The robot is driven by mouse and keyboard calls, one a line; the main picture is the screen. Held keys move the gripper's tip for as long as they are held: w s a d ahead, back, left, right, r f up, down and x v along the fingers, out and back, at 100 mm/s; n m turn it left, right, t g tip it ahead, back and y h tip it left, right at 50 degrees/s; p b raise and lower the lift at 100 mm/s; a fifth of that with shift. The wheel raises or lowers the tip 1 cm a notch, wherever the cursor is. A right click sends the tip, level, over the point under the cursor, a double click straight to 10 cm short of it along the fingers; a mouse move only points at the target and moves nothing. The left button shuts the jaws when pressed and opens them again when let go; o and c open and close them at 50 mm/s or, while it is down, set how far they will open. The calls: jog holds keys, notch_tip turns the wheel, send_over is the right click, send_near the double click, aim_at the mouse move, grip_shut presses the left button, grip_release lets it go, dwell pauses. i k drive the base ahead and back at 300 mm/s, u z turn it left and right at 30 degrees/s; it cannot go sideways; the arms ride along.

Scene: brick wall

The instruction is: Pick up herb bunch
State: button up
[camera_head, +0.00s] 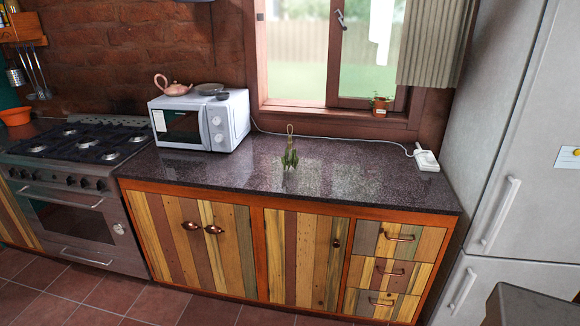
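The herb bunch (290,159) is a small green leafy bundle with a tan looped top. It shows near the middle of the dark speckled countertop (350,172), to the right of the microwave. It appears upright, with its leaves down near the counter surface and the loop above. Nothing is touching it that I can see. My gripper is not in view.
A white microwave (200,121) with a pink teapot (173,86) on top stands left of the herbs. A white socket block (426,160) with a cable lies at the right. The stove (75,150) is far left, the fridge (500,130) right. Counter around the herbs is clear.

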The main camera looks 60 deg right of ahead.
aim_at(292, 161)
jog(key=z, duration=0.1)
jog(key=i, duration=1.45)
jog(key=z, duration=1.1)
